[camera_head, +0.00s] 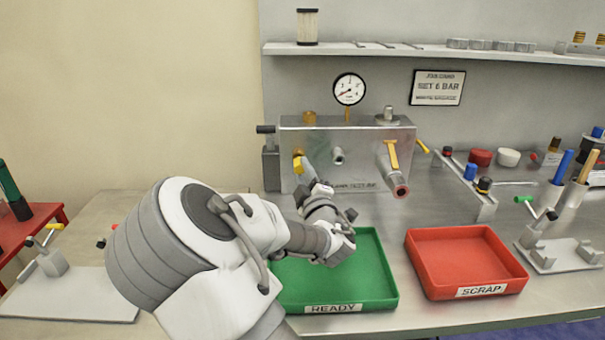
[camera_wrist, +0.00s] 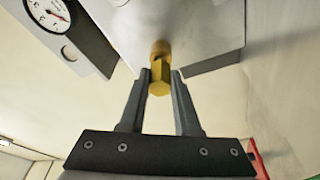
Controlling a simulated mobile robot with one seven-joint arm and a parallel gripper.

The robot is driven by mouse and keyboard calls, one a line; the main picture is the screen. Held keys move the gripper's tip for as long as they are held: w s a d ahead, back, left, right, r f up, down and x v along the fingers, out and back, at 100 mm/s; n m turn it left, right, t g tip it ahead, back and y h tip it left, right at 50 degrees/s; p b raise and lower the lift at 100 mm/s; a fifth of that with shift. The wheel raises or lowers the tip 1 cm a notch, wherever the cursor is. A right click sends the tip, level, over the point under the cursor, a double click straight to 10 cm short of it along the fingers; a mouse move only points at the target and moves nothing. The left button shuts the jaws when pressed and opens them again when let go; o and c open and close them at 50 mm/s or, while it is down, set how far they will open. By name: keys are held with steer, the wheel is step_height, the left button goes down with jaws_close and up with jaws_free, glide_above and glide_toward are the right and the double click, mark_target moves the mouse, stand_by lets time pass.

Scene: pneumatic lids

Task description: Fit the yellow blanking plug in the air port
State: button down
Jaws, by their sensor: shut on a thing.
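The yellow blanking plug (camera_wrist: 159,80) has a hexagonal head and a rounder end. My gripper (camera_wrist: 160,78) is shut on its head, with one finger on each side. In the wrist view its rounder end overlaps the grey metal block (camera_wrist: 190,30); I cannot tell whether it touches or has entered a port. In the head view a yellow piece (camera_head: 298,165) shows at the left of the block's front face, just beyond my gripper (camera_head: 308,176). A short grey fitting (camera_head: 338,156) sticks out to its right. The air port itself cannot be made out.
A valve with a yellow lever (camera_head: 392,154) and red-ended pipe juts from the block's right. A gauge (camera_head: 349,89) stands above. The green READY tray (camera_head: 384,293) lies below my wrist, the red SCRAP tray (camera_head: 436,284) to its right. Both look empty where visible.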

steer(key=shift+w, duration=0.65)
steer(key=c, duration=0.5)
jaws_free()
steer(key=shift+c, duration=0.2)
steer(key=shift+b+v, duration=0.4)
steer(key=shift+v, duration=3.05)
steer(key=shift+s, duration=0.1)
